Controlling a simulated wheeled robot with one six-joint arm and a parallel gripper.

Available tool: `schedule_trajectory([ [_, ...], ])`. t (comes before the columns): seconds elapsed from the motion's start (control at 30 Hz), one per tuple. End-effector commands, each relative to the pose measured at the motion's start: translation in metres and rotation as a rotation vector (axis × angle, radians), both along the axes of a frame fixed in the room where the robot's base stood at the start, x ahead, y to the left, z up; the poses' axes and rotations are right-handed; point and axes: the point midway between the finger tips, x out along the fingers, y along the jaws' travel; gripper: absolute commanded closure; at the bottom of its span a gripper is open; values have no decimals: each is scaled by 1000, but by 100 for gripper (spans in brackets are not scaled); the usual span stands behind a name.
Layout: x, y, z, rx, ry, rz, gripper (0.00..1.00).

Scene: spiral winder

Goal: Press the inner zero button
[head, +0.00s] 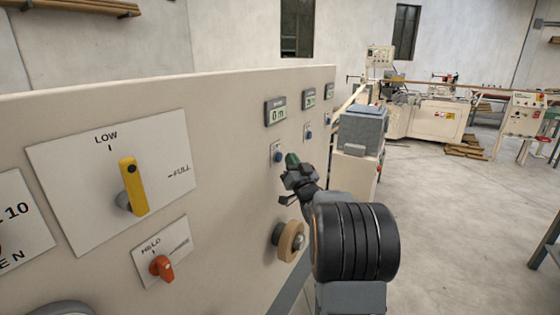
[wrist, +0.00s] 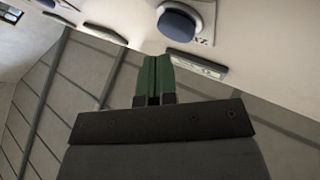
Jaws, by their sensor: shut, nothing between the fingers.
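Three small blue buttons sit on the cream panel under digital displays: a near one (head: 277,156), a middle one (head: 308,134) and a far one (head: 327,119). No label I can read tells which is the inner one. My gripper (head: 292,160) has green fingertips, held together and empty, just right of the near button in the head view. In the wrist view the fingertips (wrist: 155,74) point toward the panel. A round blue button (wrist: 180,22) on a pale plate, with a partly readable label starting with Z, lies beyond them, apart from the tips.
The panel (head: 215,100) also carries a yellow selector (head: 132,185), a red-orange knob (head: 162,267) and a round wooden-rimmed knob (head: 290,241) below my gripper. A grey-topped cabinet (head: 362,130) stands right of the panel. Open floor (head: 440,220) lies to the right.

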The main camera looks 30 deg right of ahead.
Motion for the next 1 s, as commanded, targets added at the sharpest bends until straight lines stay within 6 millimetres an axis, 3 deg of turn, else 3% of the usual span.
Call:
schedule_trajectory([
  [0.27,-1,-1,0,0,0,-1,100],
  [0.7,-35,-21,-1,0,0,-1,100],
  [1.0,-43,-25,0,0,0,0,100],
])
